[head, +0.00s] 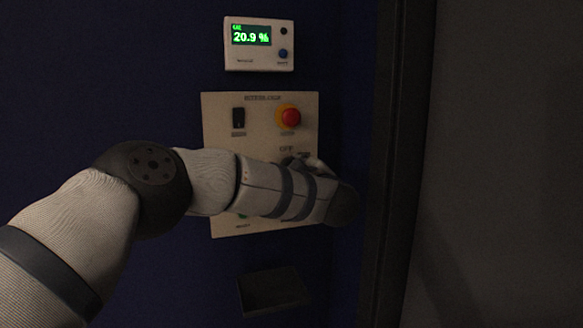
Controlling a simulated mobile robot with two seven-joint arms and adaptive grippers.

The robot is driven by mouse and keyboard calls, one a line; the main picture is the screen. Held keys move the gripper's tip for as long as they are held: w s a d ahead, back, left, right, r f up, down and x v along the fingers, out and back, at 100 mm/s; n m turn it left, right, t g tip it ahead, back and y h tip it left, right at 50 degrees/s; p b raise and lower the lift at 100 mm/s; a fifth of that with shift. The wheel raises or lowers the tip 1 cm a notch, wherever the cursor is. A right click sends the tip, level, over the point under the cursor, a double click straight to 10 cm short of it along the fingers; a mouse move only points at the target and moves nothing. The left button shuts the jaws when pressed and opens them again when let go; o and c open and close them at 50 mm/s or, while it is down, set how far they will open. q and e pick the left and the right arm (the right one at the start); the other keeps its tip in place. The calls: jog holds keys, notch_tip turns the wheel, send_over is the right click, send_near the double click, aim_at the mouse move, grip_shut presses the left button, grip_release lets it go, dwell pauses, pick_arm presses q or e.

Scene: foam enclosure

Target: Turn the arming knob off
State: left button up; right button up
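The interlock panel (220,125) is a cream plate on the dark blue wall. My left arm comes in from the left and crosses the panel's lower half. Its far end (340,203) is over the panel's lower right. The gripper's fingers are hidden behind the arm, so I cannot tell whether they are open or touch anything. The arming knob is not clearly visible. Small lettering, seemingly "OFF", shows at the panel's right above my wrist. My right gripper is not in view.
A red push button (288,117) on a yellow base and a black rocker switch (238,118) are on the panel's upper part. A display box (259,45) reading 20.9 % is above. A dark ledge (272,291) is below. A dark vertical frame (393,160) stands at right.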

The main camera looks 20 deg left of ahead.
pick_arm(q)
jog(key=shift+n, duration=1.4)
jog(key=shift+f, duration=0.1)
jog(key=o, duration=1.1)
jog(key=shift+d, duration=0.1)
jog(key=shift+o, duration=0.2)
jog(key=v, duration=1.2)
